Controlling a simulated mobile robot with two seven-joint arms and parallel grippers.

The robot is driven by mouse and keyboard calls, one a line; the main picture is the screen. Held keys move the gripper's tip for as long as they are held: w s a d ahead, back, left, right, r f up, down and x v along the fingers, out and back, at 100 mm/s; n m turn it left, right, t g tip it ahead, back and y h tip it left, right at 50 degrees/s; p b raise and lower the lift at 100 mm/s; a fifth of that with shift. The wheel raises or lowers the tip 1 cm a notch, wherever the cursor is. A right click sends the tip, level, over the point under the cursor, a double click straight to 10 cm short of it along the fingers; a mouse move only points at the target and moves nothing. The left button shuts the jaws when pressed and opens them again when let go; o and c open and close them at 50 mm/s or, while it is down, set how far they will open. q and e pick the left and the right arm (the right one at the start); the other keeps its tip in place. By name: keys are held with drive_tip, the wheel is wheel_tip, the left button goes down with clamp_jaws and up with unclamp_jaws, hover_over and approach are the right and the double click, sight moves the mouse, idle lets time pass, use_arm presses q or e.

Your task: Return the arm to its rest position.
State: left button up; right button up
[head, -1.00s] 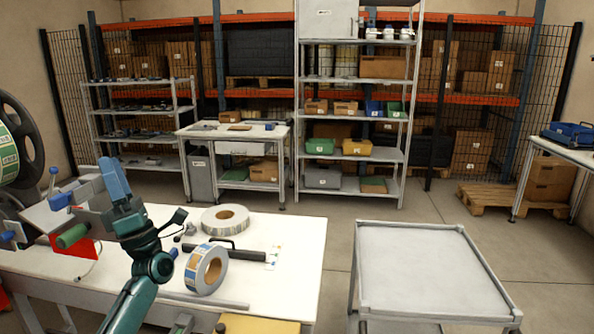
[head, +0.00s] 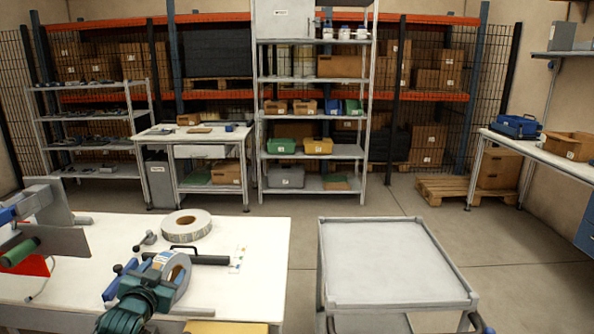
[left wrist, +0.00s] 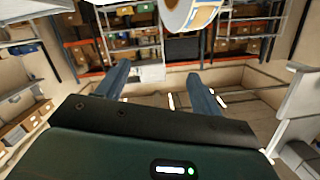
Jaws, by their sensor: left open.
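My left gripper (head: 122,278) is low over the near part of the white table (head: 250,250) in the head view, in front of a tape reel that stands on edge (head: 183,270) and partly hides it. In the left wrist view its two blue fingers (left wrist: 160,88) are spread wide with nothing between them. A reel with a coloured label (left wrist: 190,12) shows beyond them at the top edge. A white reel (head: 187,225) lies flat farther back.
A grey-topped cart (head: 390,262) stands right of the table, with a floor gap between. A label machine with a green roller (head: 20,252) is at the left. A black-handled tool (head: 205,260) lies beside the reels. Shelves (head: 315,150) line the back.

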use_arm(q)
drive_tip(key=s+d+f+g+h, duration=0.1)
drive_tip(key=s+d+f, duration=0.4)
drive_tip(key=s+f, duration=0.25)
drive_tip(key=s+d+f+g+h, duration=0.1)
drive_tip(key=s+d+f+g, duration=0.1)
drive_tip(key=s+d+f, duration=0.45)
drive_tip(key=s+d+f+g+h, duration=0.1)
drive_tip(key=s+d+f, duration=0.1)
drive_tip(key=s, duration=0.8)
drive_tip(key=s+d+f+g+h, duration=0.1)
drive_tip(key=s+d+f, duration=0.1)
drive_tip(key=s, duration=0.9)
drive_tip(key=shift+d, duration=0.75)
